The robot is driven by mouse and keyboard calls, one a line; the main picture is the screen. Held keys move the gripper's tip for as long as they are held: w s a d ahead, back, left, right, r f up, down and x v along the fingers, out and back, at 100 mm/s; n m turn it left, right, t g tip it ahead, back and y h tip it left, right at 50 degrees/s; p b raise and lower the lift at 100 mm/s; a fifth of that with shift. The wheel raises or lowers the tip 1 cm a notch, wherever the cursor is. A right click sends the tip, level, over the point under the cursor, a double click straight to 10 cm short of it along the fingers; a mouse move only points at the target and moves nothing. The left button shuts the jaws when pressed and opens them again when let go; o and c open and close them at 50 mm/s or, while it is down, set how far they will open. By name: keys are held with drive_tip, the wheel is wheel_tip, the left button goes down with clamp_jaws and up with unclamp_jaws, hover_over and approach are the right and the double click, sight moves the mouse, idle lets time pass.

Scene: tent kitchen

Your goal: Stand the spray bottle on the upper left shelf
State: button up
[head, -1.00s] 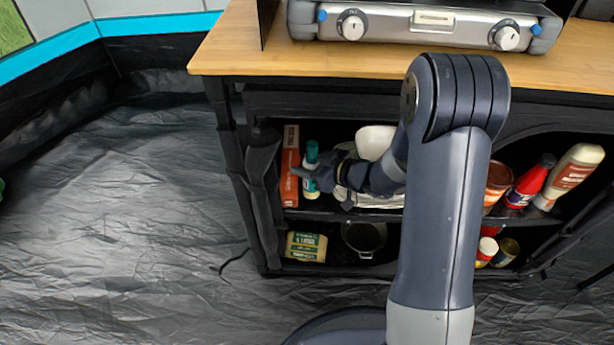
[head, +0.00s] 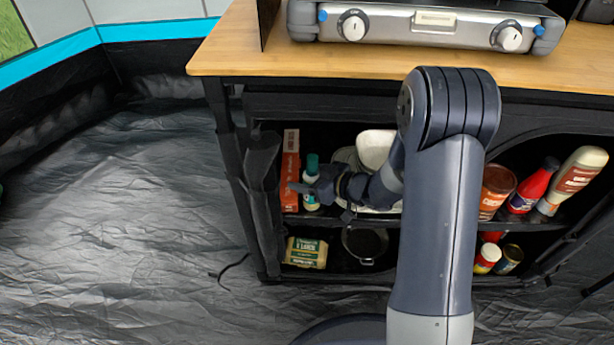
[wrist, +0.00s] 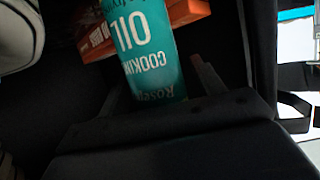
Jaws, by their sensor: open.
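The spray bottle (head: 312,197), with a teal cap and pale lower part, stands upright on the upper left shelf (head: 338,214). In the wrist view its teal label (wrist: 150,55) reads "cooking oil" upside down. My gripper (head: 298,188) reaches in from the right at the bottle's middle. In the wrist view the two fingers lie on either side of the bottle, open. Part of the bottle is hidden behind a finger in the head view.
A red-orange box (head: 291,165) stands close left of the bottle. White dishes (head: 374,150) are to the right, behind my arm. A packet (head: 306,252) and a dark pan (head: 366,243) are on the lower shelf. The wooden worktop (head: 230,55) overhangs the shelf.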

drive_tip(key=shift+r, duration=0.1)
drive_tip(key=shift+s+d+r, duration=0.1)
drive_tip(key=shift+d+r, duration=0.05)
drive_tip(key=shift+r, duration=0.05)
drive_tip(key=p+v, duration=0.4)
drive_tip(key=v, duration=0.7)
drive_tip(key=shift+s+d, duration=0.2)
